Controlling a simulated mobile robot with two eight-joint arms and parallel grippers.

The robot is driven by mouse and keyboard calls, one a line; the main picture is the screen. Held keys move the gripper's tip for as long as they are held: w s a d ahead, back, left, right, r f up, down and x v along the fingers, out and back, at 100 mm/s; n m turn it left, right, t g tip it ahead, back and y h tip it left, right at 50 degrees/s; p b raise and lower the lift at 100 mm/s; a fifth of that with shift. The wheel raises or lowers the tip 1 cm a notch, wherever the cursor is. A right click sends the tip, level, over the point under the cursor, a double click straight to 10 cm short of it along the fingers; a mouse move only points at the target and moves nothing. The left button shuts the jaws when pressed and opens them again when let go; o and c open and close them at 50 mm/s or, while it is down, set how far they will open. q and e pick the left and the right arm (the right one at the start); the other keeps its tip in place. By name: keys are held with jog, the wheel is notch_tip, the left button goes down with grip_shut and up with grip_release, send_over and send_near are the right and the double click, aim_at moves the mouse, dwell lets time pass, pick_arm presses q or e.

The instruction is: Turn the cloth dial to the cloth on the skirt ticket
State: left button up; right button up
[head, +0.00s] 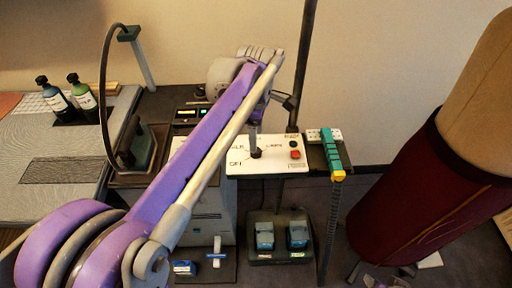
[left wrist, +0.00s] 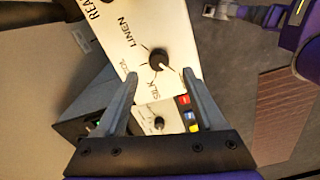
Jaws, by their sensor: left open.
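The cloth dial (head: 256,153) is a black knob on a white panel (head: 235,169) below my left gripper (head: 254,141). In the left wrist view the dial (left wrist: 159,60) lies just beyond and between the open fingertips, with no clear contact. Its white pointer slants lower right in that view, away from the LINEN and SILK labels, roughly towards the OFF side. A third label between those two is hard to read. The dark red skirt (head: 415,200) is on a dress form at the right. I cannot make out its ticket or the cloth named on it. My right gripper is not clearly seen.
A red button (head: 295,155) is at the panel's right. A dark pole (head: 303,70) rises behind the panel. An iron (head: 142,147) and two bottles (head: 80,92) are at the left. Pedals (head: 264,237) are below.

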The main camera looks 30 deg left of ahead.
pick_arm(q)
jog(key=shift+f, duration=2.75)
jog(key=shift+w, duration=0.1)
grip_shut()
